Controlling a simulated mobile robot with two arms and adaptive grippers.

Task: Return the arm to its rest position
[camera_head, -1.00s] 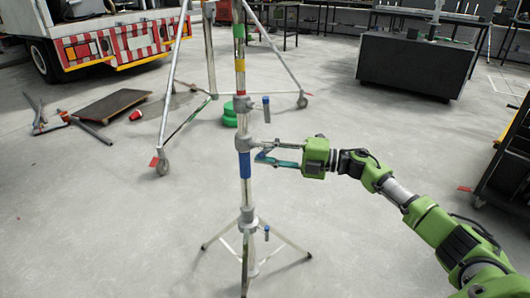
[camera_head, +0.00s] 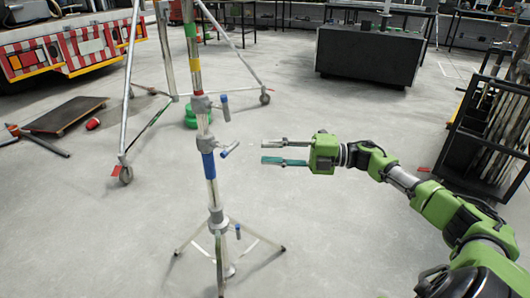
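My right arm reaches in from the lower right with green links. My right gripper (camera_head: 275,152) is open and empty, its two fingers apart and pointing left. It is to the right of a tall tripod stand (camera_head: 209,165) and clear of it. The stand is upright, with coloured bands and small blue-ended handles (camera_head: 229,150) on its clamps. My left gripper is not in view.
A wheeled metal frame (camera_head: 128,90) stands behind the stand. A red-and-white striped truck (camera_head: 60,50) is at the back left. A dark cabinet (camera_head: 370,55) stands at the back, and a dark rack (camera_head: 490,130) at the right.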

